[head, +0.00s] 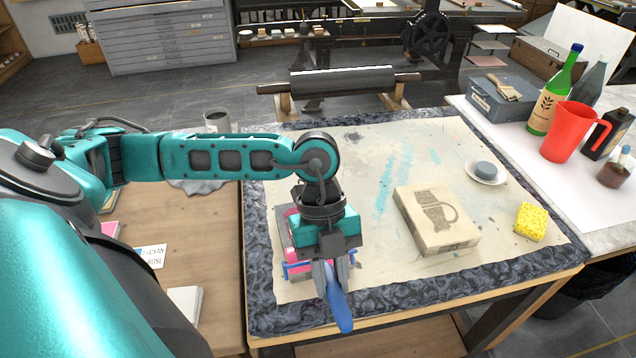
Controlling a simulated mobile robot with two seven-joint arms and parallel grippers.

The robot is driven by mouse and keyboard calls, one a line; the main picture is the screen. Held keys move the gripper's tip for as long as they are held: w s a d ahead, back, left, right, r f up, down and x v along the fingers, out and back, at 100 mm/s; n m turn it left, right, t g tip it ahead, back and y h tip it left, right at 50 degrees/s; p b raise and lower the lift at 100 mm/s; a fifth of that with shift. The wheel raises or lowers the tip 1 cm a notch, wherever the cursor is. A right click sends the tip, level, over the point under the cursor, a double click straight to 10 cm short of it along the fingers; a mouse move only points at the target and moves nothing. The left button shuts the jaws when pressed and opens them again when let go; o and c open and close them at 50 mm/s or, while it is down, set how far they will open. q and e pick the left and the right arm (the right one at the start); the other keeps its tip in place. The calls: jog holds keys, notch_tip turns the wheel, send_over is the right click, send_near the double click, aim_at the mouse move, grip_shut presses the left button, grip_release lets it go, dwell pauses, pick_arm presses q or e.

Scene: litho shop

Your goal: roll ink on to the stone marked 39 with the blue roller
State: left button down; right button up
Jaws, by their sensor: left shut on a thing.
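My left gripper (332,280) comes down from above at the table's near left part. It is shut on a blue handle (341,312), which points toward the table's near edge. Blue bracket parts show on both sides below the gripper, so this looks like the blue roller; its drum is mostly hidden by my gripper. Something pink (291,226) lies under and behind the gripper, mostly covered. A pale stone (437,219) with a grey cat-like drawing lies flat to the right, apart from the gripper. I cannot read a number on it. My right gripper is out of view.
A yellow sponge (531,221) and a white dish (488,174) with a grey lump lie right of the stone. Bottles and a red jug (569,131) stand on the white bench at right. A large roller (342,81) is behind the table. The table's middle back is clear.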

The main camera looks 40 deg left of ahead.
pick_arm(q)
jog(key=shift+w+a+b, duration=0.1)
jog(key=shift+w+a, duration=0.6)
jog(key=shift+a, duration=0.35)
jog(key=shift+w+a+b, duration=0.1)
jog(key=shift+w+a, duration=0.6)
jog(key=shift+a, duration=0.35)
jog(key=shift+w+a+b, duration=0.1)
jog(key=shift+w+a, duration=0.6)
jog(key=shift+a, duration=0.35)
jog(key=shift+w+a+b, duration=0.15)
jog(key=shift+w+a, duration=0.55)
jog(key=shift+a, duration=0.35)
jog(key=shift+w+a+b, duration=0.2)
jog(key=shift+w+a, duration=0.55)
jog(key=shift+a, duration=0.25)
jog(key=shift+w+a+b, duration=0.15)
jog(key=shift+w+a, duration=0.55)
jog(key=shift+a, duration=0.35)
notch_tip(320, 180, up, 3)
jog(key=shift+p, duration=0.8)
